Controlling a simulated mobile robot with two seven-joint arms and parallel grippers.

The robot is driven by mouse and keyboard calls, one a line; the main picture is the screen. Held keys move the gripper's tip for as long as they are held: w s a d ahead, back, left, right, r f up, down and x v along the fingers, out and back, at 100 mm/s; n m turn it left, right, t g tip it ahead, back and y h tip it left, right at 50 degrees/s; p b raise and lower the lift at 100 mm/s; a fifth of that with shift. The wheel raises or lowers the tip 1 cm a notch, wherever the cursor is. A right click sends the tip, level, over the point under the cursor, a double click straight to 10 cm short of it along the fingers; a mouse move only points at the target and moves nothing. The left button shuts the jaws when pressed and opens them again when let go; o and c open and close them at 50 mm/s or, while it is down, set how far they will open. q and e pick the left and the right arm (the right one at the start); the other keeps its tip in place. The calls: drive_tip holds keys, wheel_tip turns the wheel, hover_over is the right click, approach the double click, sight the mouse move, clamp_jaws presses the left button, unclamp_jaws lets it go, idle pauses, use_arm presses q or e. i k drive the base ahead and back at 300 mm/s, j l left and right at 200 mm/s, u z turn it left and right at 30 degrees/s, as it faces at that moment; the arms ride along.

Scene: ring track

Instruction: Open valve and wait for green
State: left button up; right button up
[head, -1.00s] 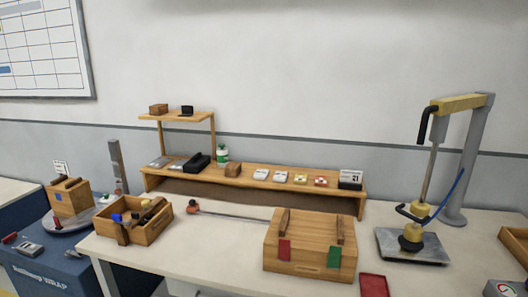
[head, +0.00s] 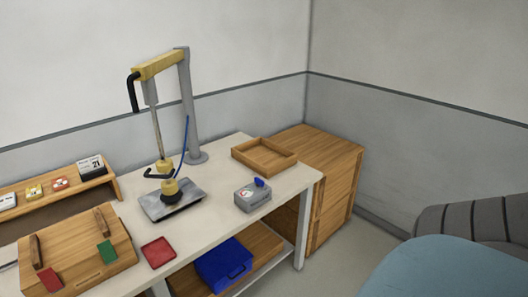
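A grey box (head: 253,197) stands on the right part of the bench. It has a small white and red dial (head: 246,196) on its front and a blue knob (head: 260,183) on top, which looks like a valve handle. The dial is too small to read, and I cannot tell whether the knob is open or closed. I see no green light on the box. Neither of my grippers is in view.
Left of the box stand a press with a yellow arm (head: 160,66) and a metal plate (head: 172,200), a red tray (head: 158,252) and a wooden case (head: 76,250). Behind it is an empty wooden tray (head: 264,156). A blue case (head: 224,262) sits on the lower shelf.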

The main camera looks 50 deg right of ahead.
sight(260, 183)
drive_tip(key=z, duration=1.55)
